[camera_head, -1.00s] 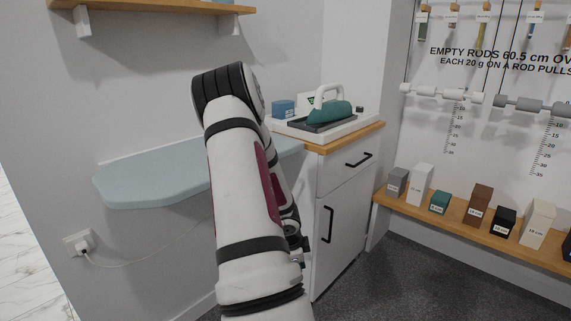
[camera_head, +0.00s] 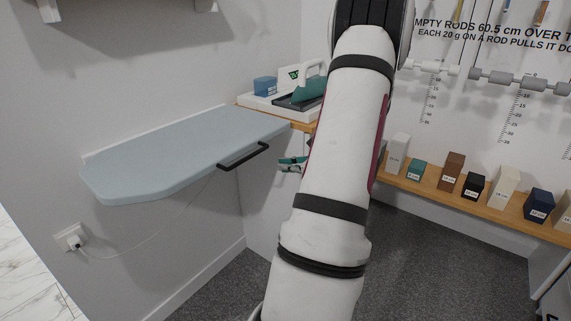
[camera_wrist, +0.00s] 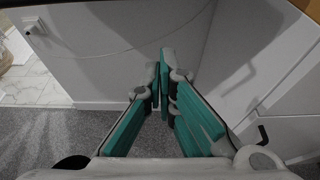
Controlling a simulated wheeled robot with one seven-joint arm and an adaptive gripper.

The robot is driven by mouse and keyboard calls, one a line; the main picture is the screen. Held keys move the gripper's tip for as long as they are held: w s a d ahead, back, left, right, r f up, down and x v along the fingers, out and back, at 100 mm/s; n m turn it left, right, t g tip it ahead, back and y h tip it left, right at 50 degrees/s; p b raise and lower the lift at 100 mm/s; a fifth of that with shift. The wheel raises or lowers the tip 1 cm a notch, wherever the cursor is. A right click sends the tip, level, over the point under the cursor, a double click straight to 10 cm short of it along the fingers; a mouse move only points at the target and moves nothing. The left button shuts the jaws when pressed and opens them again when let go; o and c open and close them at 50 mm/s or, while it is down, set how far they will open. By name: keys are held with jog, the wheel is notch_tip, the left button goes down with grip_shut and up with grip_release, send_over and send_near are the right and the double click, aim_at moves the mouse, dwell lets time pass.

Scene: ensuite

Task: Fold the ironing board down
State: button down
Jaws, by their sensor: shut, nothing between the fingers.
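The pale blue ironing board (camera_head: 180,155) stands out level from the grey wall in the head view. A black bar handle (camera_head: 243,157) runs along its front edge near the right end. My gripper (camera_head: 291,164) is to the right of that handle, apart from it and at about its height in the picture. My arm hides part of the gripper. In the wrist view, my gripper's green fingers (camera_wrist: 163,82) meet at their tips, shut with nothing between them.
A white cabinet (camera_head: 262,195) with a wooden top stands at the board's right end, partly behind my arm. An iron (camera_head: 310,88) rests on it. A plugged-in cord (camera_head: 140,255) runs below the board. Grey floor in front is clear.

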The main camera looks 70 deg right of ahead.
aim_at(259, 138)
jog(key=w+d+r, duration=0.1)
jog(key=w, duration=0.6)
jog(key=shift+d+r+b, duration=0.2)
jog(key=shift+d+b, duration=0.1)
jog(key=shift+b, duration=0.15)
notch_tip(259, 138, up, 7)
jog(key=g+p, duration=0.2)
jog(key=p, duration=0.6)
jog(key=shift+s+y, duration=0.1)
jog(key=shift+y, duration=0.3)
jog(key=shift+f, duration=0.15)
